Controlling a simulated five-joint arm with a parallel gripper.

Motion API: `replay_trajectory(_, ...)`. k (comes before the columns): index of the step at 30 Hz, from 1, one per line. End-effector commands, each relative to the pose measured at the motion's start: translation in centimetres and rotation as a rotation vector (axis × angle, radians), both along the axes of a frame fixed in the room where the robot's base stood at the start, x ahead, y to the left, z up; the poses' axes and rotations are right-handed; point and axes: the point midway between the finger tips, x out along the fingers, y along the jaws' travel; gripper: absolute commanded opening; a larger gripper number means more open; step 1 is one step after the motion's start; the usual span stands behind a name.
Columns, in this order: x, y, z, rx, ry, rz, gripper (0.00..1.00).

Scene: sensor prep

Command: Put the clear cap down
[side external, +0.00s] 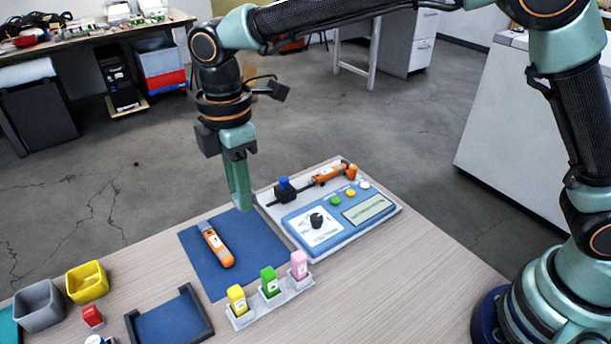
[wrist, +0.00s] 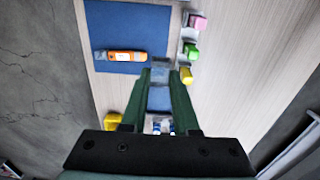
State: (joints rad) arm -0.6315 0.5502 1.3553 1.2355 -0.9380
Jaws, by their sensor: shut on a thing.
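My gripper (side external: 242,207) is above the blue mat (side external: 190,244), pointing down, in the side view. In the wrist view my gripper (wrist: 160,70) is shut on a small translucent grey piece, which looks like the clear cap (wrist: 160,75). The cap is hard to make out in the side view. An orange sensor pen (side external: 218,248) with a grey end lies on the mat; it also shows in the wrist view (wrist: 124,56), apart from the fingertips. The exact height of the cap above the surface cannot be told.
A white rack (side external: 300,287) holds yellow, green and pink bottles in front of the mat. A blue calibration panel (side external: 330,217) lies to the right. A dark-rimmed blue tray (side external: 170,322), a yellow cup (side external: 87,283), a grey cup (side external: 38,306) and a red bottle (side external: 93,318) stand front left.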

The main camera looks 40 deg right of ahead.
Motion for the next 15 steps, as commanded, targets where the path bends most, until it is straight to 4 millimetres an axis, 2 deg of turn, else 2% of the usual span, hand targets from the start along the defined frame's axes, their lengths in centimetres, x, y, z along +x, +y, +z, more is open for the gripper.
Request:
replay_trajectory(1,-0.1,-0.1,-1.4,-0.004,0.006,0.0,0.0)
replay_trajectory(9,0.0,-0.1,-8.1,-0.004,0.005,0.001,0.0)
replay_trajectory(15,0.0,-0.1,-11.9,-0.002,0.003,0.001,0.0)
